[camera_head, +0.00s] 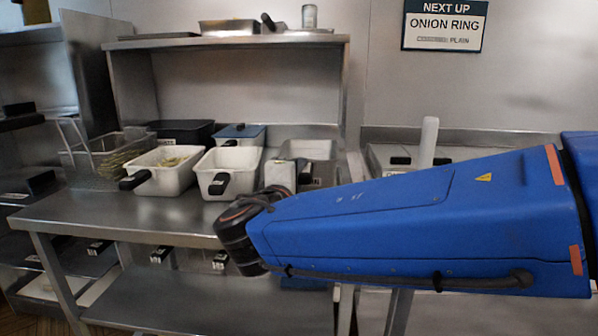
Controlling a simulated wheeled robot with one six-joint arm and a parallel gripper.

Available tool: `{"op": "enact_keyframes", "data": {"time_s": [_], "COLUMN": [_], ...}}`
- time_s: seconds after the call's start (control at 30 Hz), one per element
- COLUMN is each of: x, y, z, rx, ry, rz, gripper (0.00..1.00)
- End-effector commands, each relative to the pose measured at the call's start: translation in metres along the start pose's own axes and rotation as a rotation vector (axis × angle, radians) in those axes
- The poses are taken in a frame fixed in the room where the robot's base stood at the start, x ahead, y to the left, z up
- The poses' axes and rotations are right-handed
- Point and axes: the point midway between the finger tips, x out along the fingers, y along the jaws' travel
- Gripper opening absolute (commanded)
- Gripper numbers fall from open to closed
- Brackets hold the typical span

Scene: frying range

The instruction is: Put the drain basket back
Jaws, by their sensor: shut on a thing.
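A wire basket (108,158) stands at the left end of the steel table, with thin metal bars rising at its left side. Yellowish strips show in or behind its mesh. I cannot tell whether this is the drain basket. My blue arm reaches in from the right across the front of the table, and its dark joint (240,235) is at the left end. My gripper does not show clearly, so what it holds is hidden.
The steel table (100,208) bears white bins with black handles: one with yellowish food (165,165), another (230,165) beside it. A metal tray (310,150) stands right of them. A pale upright piece (428,142) rises behind my arm. The table's front left is bare.

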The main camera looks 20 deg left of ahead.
Motion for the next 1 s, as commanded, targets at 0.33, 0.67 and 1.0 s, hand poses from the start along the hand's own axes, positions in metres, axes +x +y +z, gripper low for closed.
{"op": "enact_keyframes", "data": {"time_s": [0.33,0.67,1.0], "x": [0.0000,0.0000,0.0000], "y": [-0.0030,-0.0072,-0.0074], "z": [0.0000,0.0000,0.0000], "rx": [0.000,-0.001,-0.001], "ry": [0.000,0.000,0.000], "rz": [0.000,0.000,-0.001], "gripper": [0.00,0.00,0.40]}}
